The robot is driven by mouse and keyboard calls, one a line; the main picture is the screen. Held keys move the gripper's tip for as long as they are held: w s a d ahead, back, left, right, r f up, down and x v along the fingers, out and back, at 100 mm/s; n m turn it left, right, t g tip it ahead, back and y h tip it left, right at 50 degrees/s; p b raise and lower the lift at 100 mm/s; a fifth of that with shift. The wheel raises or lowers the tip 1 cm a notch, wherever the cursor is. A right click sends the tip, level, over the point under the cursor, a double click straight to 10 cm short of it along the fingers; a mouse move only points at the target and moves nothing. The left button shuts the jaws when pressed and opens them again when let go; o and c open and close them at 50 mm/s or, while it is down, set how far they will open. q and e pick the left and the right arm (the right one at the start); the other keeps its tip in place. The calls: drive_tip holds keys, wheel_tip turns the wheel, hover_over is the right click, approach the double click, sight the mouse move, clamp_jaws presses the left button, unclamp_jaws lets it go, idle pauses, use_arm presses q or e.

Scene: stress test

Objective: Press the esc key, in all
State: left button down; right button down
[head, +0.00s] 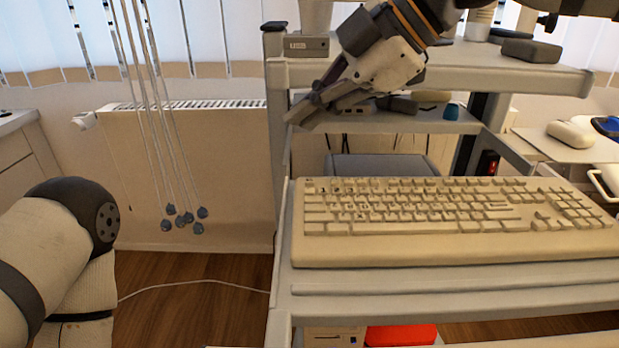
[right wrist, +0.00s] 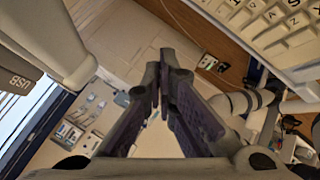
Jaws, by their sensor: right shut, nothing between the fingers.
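The beige keyboard (head: 440,250) lies on the grey cart's shelf in the head view. The esc key (head: 309,183) appears as the small key at its far left corner; its lettering is too small to read. My right gripper (head: 298,114) is shut and empty, above and beyond the keyboard's far left corner, clearly apart from the keys. In the right wrist view the closed fingertips (right wrist: 168,62) point away from the keyboard (right wrist: 275,30), whose letter keys show at the top right. My left arm shows at the left edge; its gripper is out of view.
An upper cart shelf (head: 500,75) carries small dark boxes, close to my right gripper. Cart posts stand behind the keyboard. A white mouse (head: 570,134) sits on a side tray at the right. Blind cords with weights (head: 182,219) hang to the left.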

hover_over(309, 186)
wheel_tip(309, 186, down, 7)
drive_tip(key=shift+r+b, duration=0.2)
drive_tip(key=shift+b, duration=0.1)
idle(1.3)
drive_tip(key=shift+f, duration=0.4)
drive_tip(key=shift+f, duration=0.35)
idle(0.4)
drive_tip(key=shift+r, duration=0.8)
drive_tip(key=shift+r, duration=0.1)
wheel_tip(309, 186, up, 5)
drive_tip(key=shift+f+p, duration=0.1)
drive_tip(key=shift+p, duration=0.4)
